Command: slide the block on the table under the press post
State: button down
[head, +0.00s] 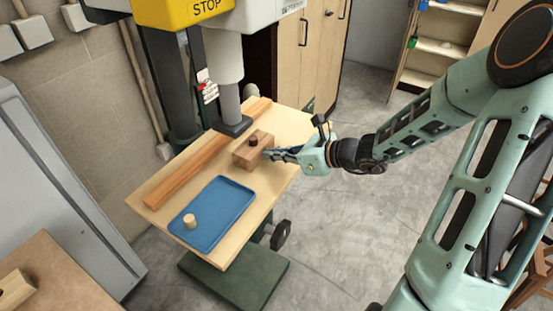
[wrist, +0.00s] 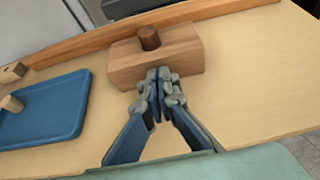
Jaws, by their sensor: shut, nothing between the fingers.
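The block (head: 253,150) is a wooden piece with a dark round peg on top. It lies on the table (head: 160,192), in front of and slightly right of the press post (head: 233,122), whose dark foot is close behind it. In the wrist view the block (wrist: 155,60) is upright at the top centre. My gripper (head: 268,155) is shut and empty at the block's near right side. In the wrist view my gripper's fingertips (wrist: 158,74) are at the block's near face; they look to be touching it or very close.
A long wooden strip (head: 195,165) runs along the table's back edge. A blue tray (head: 226,207) with a small wooden cylinder (head: 189,221) stands at the table's near left. Bare tabletop lies right of the block in the wrist view.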

aim_at(262, 147)
jog(key=shift+w+a+b, duration=0.45)
jog(key=shift+w+a, duration=0.4)
jog(key=shift+a, duration=0.35)
jog(key=shift+w+a+b, duration=0.4)
jog(key=shift+w+a, duration=0.45)
jog(key=shift+a, duration=0.3)
jog(key=shift+s+d+r+p, duration=0.15)
jog(key=shift+s+d+p, duration=0.3)
jog(key=shift+s+d, duration=0.65)
jog(key=shift+s+d+r+p, duration=0.2)
jog(key=shift+s+d+p, duration=0.4)
jog(key=shift+d, duration=0.75)
jog(key=shift+s+d+r+p, duration=0.15)
jog(key=shift+s+d+p, duration=0.2)
jog(key=shift+s+d, duration=0.75)
jog(key=shift+w+d, duration=0.15)
